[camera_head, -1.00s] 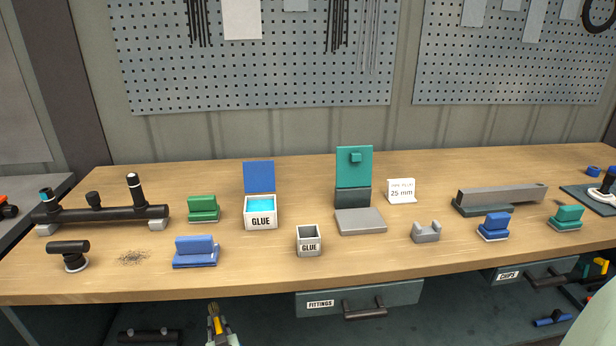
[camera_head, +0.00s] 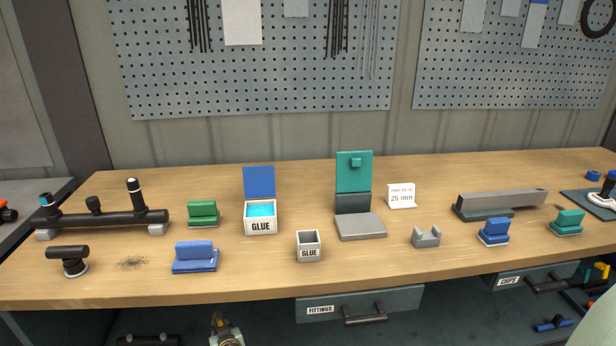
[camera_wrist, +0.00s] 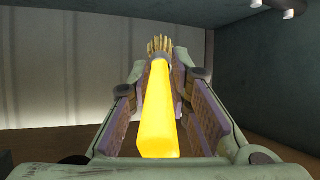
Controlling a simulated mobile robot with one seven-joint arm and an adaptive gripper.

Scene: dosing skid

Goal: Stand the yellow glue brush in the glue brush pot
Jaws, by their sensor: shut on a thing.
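The yellow glue brush (camera_wrist: 160,113) is between the fingers of my gripper (camera_wrist: 163,85) in the wrist view, its pale bristles pointing away from the camera. My gripper (camera_head: 223,328) shows only at the bottom edge of the head view, in front of and below the bench edge, shut on the brush. The glue brush pot, a small open grey box marked GLUE (camera_head: 309,252), stands upright on the bench near its front edge, up and right of my gripper. I see nothing standing in it.
A larger white GLUE box (camera_head: 261,225) with raised blue lid and cyan contents stands behind the pot. A blue block (camera_head: 195,258) is to the left, a grey plate (camera_head: 360,227) to the right. The FITTINGS drawer (camera_head: 358,306) sits under the bench edge. Bench front around the pot is clear.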

